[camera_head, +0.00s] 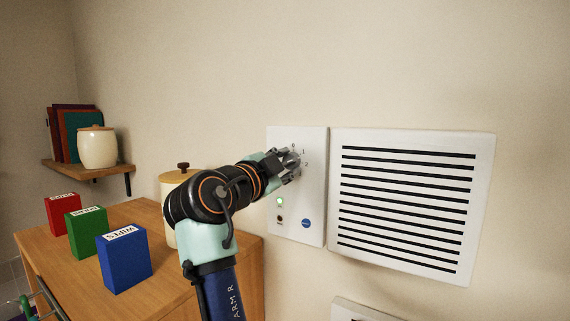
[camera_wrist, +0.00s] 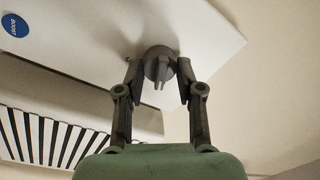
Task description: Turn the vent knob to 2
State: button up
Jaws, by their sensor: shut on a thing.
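The vent knob (camera_wrist: 159,65) is a grey round knob with a raised grip bar, on a white wall panel (camera_head: 315,220). In the head view my gripper (camera_head: 292,163) is at the top of this panel and hides most of the knob. Marks 0, 1 and 2 show around the knob there. In the wrist view my gripper (camera_wrist: 160,72) has one finger on each side of the knob and is shut on it. The knob's pointer position cannot be told from these frames.
The panel also carries a lit green lamp (camera_head: 280,201), a dark lamp (camera_head: 279,219) and a blue button (camera_head: 306,223). A slatted vent grille (camera_head: 409,205) is to the right. Red, green and blue (camera_head: 124,260) boxes and a cream canister (camera_head: 168,191) stand on a wooden cabinet (camera_head: 180,285).

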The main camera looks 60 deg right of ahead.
jog(key=m, duration=0.7)
jog(key=shift+g, duration=0.3)
jog(key=shift+m, duration=0.3)
jog(key=o, duration=1.2)
jog(key=shift+c, duration=0.2)
jog(key=w+a, duration=0.1)
jog(key=a, duration=1.1)
jog(key=shift+f, duration=0.45)
jog(key=shift+w, duration=0.1)
